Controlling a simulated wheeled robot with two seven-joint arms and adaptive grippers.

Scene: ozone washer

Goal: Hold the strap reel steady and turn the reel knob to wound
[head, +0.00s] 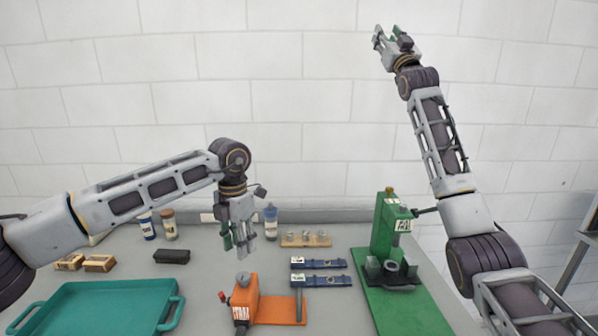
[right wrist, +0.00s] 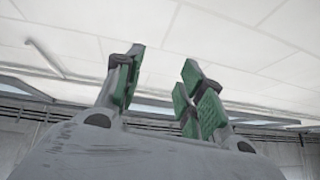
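An orange device (head: 246,299) with a flat base plate stands at the front centre of the bench. It has a grey knob (head: 243,279) on top, a small red knob on its left side and a label on its front. It looks like the strap reel, but I cannot read the label or the knob's setting. My left gripper (head: 236,246) points down above the grey knob, apart from it, with its fingers apart and nothing between them. My right gripper (head: 392,34) is raised high against the wall, open and empty; its spread fingers show in the right wrist view (right wrist: 158,95).
A green press-like device (head: 391,225) on a green base stands to the right. Two blue bars (head: 321,281) lie between it and the orange device. A teal tray (head: 179,303) is at the left. Bottles, a wooden rack (head: 306,240) and small blocks line the back.

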